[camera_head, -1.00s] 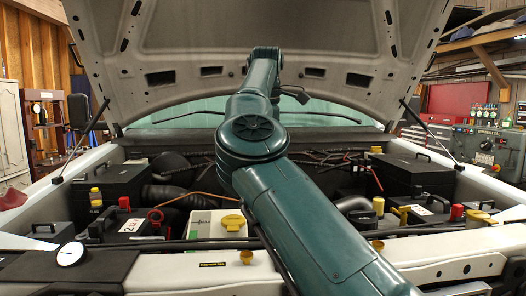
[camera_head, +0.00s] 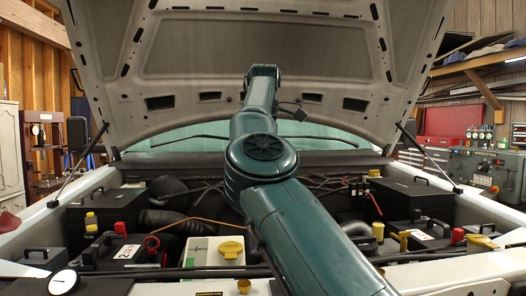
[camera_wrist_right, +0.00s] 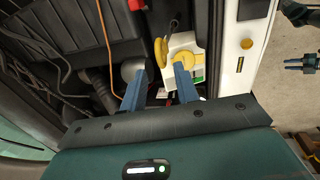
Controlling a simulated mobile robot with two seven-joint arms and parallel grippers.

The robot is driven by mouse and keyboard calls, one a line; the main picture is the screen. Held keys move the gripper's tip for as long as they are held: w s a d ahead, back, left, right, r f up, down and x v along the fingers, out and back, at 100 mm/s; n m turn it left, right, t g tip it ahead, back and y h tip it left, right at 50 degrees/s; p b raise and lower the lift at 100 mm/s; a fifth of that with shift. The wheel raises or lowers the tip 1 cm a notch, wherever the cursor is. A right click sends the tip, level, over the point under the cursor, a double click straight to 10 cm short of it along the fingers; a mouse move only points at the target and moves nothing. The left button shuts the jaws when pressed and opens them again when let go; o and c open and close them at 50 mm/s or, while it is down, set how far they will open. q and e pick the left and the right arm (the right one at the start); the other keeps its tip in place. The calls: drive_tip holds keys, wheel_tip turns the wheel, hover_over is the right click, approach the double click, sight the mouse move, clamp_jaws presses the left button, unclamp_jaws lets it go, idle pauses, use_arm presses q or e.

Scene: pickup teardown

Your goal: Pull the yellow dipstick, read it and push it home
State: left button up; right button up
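A wide yellow cap (camera_head: 231,248) sits on a white reservoir (camera_head: 205,258) left of my arm. In the right wrist view the cap (camera_wrist_right: 183,62) shows with an upright yellow oval piece (camera_wrist_right: 160,52) beside it. My right gripper (camera_wrist_right: 160,88) is open and empty, its blue fingers spread in front of the reservoir. It is hidden in the head view. Bluish fingers at the right wrist view's edge, probably my left gripper (camera_wrist_right: 302,62), are too small to read.
The raised hood (camera_head: 260,50) is overhead. A red-topped battery (camera_head: 122,245) with a red ring is at left, black boxes (camera_head: 420,200) at right. An orange cable (camera_wrist_right: 103,30) crosses the bay. A round gauge (camera_head: 64,282) is at the lower left.

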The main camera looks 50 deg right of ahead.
drive_tip(key=shift+s+a+r, duration=0.1)
drive_tip(key=shift+s+r, duration=0.05)
drive_tip(key=shift+r, duration=0.7)
drive_tip(key=shift+s+a+r, duration=0.15)
drive_tip(key=shift+s+r, duration=0.05)
drive_tip(key=shift+r, duration=0.7)
drive_tip(key=shift+s+a+r, duration=0.1)
drive_tip(key=shift+s+r, duration=0.05)
drive_tip(key=shift+r, duration=0.7)
drive_tip(key=shift+s+f, duration=0.1)
